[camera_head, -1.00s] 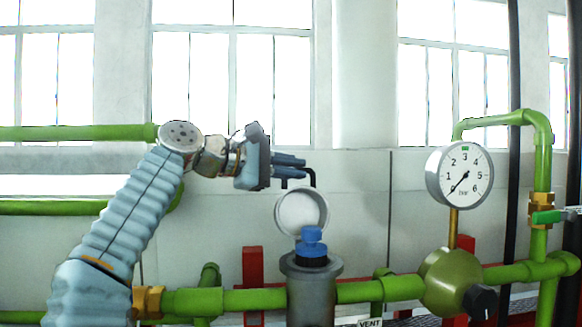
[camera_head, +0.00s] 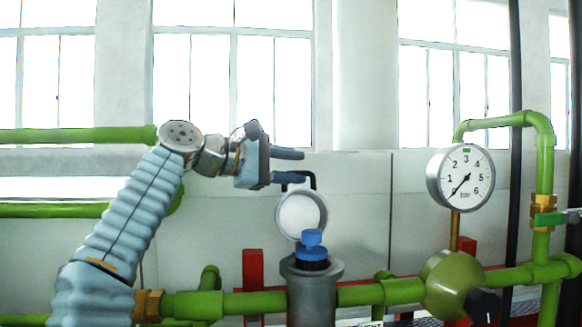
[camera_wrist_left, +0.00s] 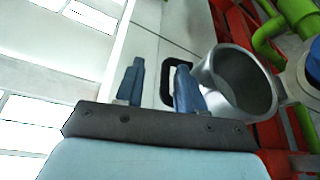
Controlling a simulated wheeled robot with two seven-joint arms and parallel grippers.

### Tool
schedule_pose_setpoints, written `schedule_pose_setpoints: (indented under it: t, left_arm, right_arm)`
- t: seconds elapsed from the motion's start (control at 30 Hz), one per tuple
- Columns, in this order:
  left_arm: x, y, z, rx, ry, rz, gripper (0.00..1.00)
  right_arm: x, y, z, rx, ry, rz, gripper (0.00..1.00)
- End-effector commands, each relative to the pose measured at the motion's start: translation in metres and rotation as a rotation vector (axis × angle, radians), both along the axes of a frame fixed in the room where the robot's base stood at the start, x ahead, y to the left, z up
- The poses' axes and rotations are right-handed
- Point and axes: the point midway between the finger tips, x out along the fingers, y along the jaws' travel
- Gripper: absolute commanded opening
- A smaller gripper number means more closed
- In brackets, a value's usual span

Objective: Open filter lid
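The filter housing (camera_head: 312,296) is a grey metal cylinder in the green pipe line. Its round lid (camera_head: 301,214) stands upright behind the mouth, swung open, with its pale inner side showing. In the left wrist view the lid (camera_wrist_left: 247,82) is a silver cup-like ring. A black handle (camera_head: 313,179) sticks up from the lid. A blue-topped filter insert (camera_head: 312,246) shows in the mouth. My left gripper (camera_head: 301,167) is open at the handle, its lower finger overlapping the handle's left part. In the left wrist view the handle (camera_wrist_left: 166,84) passes by one finger. My right gripper is not in view.
A pressure gauge (camera_head: 464,178) stands at the right above a green valve body (camera_head: 450,279) with a black knob. Red supports (camera_head: 252,268) stand behind the pipes. A green pipe (camera_head: 80,133) runs along the left wall.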

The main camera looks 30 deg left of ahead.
Motion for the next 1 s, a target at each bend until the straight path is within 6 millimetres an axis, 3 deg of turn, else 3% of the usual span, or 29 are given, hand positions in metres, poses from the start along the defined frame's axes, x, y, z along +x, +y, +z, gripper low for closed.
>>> schedule_pose_setpoints:
  t: [0.17, 0.6, 0.8, 1.0]
  left_arm:
    - [-0.014, 0.011, 0.002, 0.001, 0.0, 0.004, 0.38]
    - [-0.095, 0.065, 0.019, 0.001, -0.002, 0.005, 0.38]
    - [-0.111, 0.075, 0.022, 0.0, -0.003, 0.002, 0.38]
    - [-0.113, 0.076, 0.022, 0.0, -0.002, 0.0, 0.38]
  right_arm:
    - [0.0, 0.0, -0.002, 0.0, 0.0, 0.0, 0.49]
    - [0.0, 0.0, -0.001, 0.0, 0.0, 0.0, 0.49]
    - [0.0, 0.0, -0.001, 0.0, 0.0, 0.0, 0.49]
    - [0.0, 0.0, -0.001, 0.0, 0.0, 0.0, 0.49]
